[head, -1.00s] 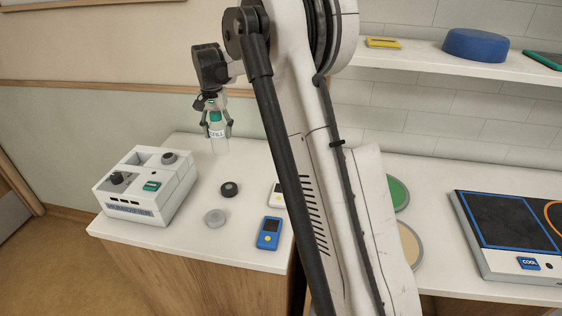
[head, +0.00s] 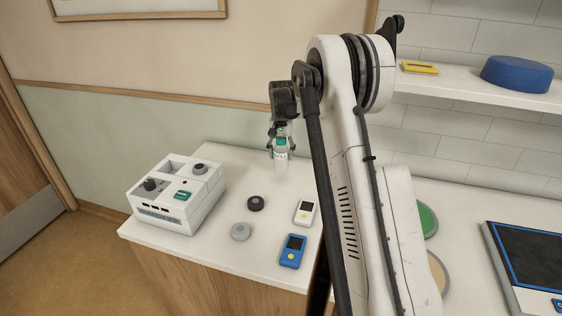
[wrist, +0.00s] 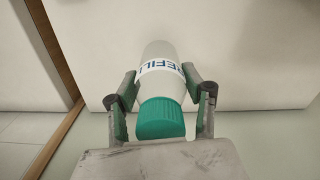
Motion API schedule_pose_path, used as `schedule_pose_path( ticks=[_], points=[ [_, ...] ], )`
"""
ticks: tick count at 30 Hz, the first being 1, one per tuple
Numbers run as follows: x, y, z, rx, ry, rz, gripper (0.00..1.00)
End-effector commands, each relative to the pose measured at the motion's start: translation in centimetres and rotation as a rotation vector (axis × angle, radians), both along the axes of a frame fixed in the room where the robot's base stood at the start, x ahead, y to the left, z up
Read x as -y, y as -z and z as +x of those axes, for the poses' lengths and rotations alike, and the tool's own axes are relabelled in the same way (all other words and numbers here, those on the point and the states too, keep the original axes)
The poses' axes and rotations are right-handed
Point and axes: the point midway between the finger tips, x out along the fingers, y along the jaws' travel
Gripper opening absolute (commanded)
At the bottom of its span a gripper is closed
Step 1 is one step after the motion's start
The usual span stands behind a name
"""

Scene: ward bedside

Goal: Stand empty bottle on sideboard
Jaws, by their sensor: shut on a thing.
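The bottle (head: 281,163) is pale, with a green cap and a white label with dark letters. It is upright at the back of the white sideboard (head: 215,248) in the head view. My gripper (head: 281,146) is shut on it from above, a finger on each side. In the wrist view the bottle (wrist: 160,62) lies between the fingers of my gripper (wrist: 161,80), cap towards the palm, the label partly readable as "REFILL". I cannot tell whether its base touches the sideboard top.
A white device (head: 176,195) with knobs stands at the left of the sideboard. A black disc (head: 256,203), a grey disc (head: 241,231), a white meter (head: 305,212) and a blue meter (head: 292,251) lie in front of the bottle. A shelf (head: 465,89) is at right.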

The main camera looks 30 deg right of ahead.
Motion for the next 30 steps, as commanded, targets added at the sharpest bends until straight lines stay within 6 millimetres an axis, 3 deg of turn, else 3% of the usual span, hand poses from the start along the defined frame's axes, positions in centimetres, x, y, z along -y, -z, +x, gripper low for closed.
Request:
schedule_pose_path(
  ticks=[9,20,21,24,25,30],
  points=[
    [0.0,3.5,0.0,0.000,0.000,0.000,0.20],
    [-0.1,4.0,0.0,0.000,0.000,0.000,0.20],
    [-0.1,4.1,0.0,0.000,0.000,0.000,0.46],
    [-0.1,4.0,0.0,0.000,0.000,0.000,0.59],
    [-0.1,4.0,0.0,0.000,0.000,0.000,0.63],
    [-0.1,3.9,0.0,0.000,0.000,0.000,0.64]
  ],
)
